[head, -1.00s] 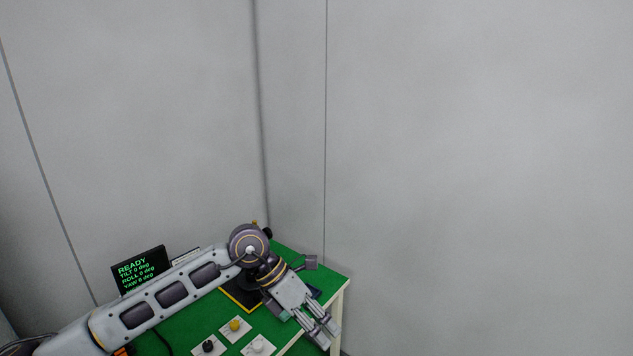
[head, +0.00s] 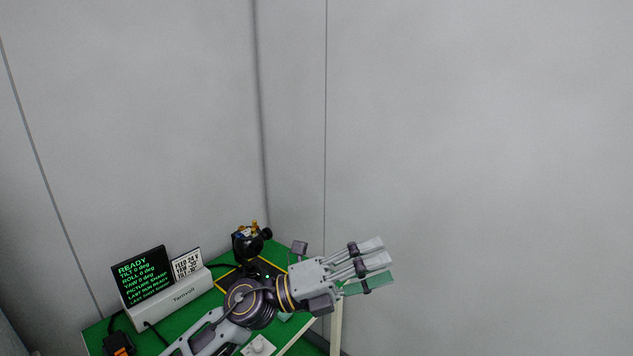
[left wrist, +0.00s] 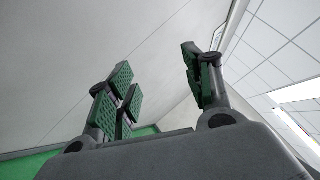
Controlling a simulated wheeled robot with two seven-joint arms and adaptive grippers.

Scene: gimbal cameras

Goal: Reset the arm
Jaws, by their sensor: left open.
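My left gripper (head: 370,268) is in the head view, past the right side of the green table (head: 205,335), with its fingers pointing right. My right gripper is not in view.
A black gimbal camera (head: 250,243) stands at the table's back corner on a yellow-edged base. A screen (head: 143,275) reading READY, with tilt, roll and yaw at 0 deg, stands at the left beside a small label card (head: 187,263). A white knob (head: 258,345) sits near the front. Grey walls close in behind.

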